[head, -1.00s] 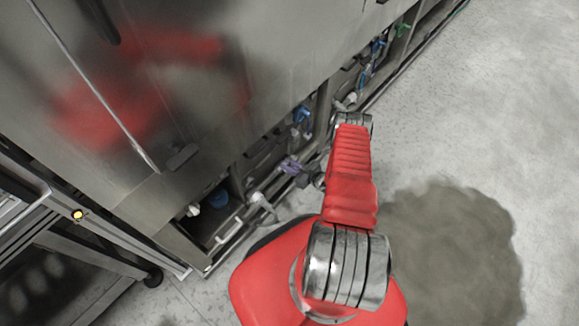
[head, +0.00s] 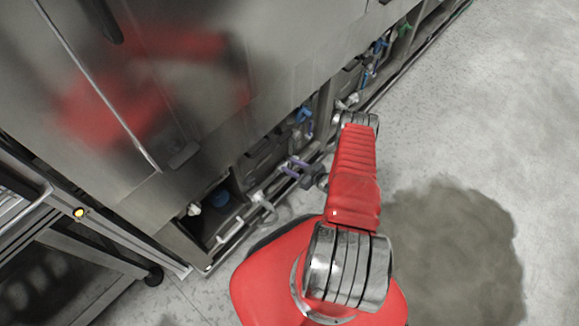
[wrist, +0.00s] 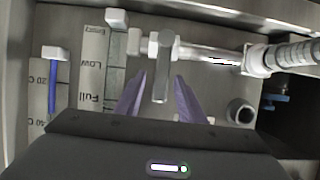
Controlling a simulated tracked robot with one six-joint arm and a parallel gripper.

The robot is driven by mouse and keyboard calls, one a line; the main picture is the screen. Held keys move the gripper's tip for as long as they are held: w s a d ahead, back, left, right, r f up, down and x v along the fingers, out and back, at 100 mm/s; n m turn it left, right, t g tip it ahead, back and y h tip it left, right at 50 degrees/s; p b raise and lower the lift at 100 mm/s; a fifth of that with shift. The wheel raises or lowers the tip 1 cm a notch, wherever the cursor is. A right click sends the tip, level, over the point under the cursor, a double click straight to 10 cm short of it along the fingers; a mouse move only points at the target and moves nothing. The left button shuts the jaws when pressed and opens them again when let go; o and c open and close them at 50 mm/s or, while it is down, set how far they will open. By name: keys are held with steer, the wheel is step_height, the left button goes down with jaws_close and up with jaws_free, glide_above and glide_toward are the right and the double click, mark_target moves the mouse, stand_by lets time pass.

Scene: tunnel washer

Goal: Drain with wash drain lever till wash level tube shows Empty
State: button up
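My gripper (wrist: 162,92) is open in the wrist view, with one purple finger on each side of a grey lever handle (wrist: 162,72). Gaps show between the handle and both fingers. The handle hangs from a horizontal metal pipe (wrist: 205,52); I take it as the wash drain lever. To its left is the level tube (wrist: 117,52) with a white cap, beside a scale plate (wrist: 95,72) marked Empty, Low and Full. I cannot tell the liquid level in it. In the head view my gripper (head: 297,168) is at the machine's low opening; the lever is too small to make out there.
A blue thermometer tube (wrist: 52,85) on a degree scale stands farther left. A ribbed hose (wrist: 295,54) joins the pipe at right. A dark wet patch (head: 450,255) lies on the floor. A wheeled rack (head: 95,235) stands left; open floor is at right.

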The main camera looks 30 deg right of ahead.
steer(key=v, duration=1.2)
steer(key=shift+s, duration=0.4)
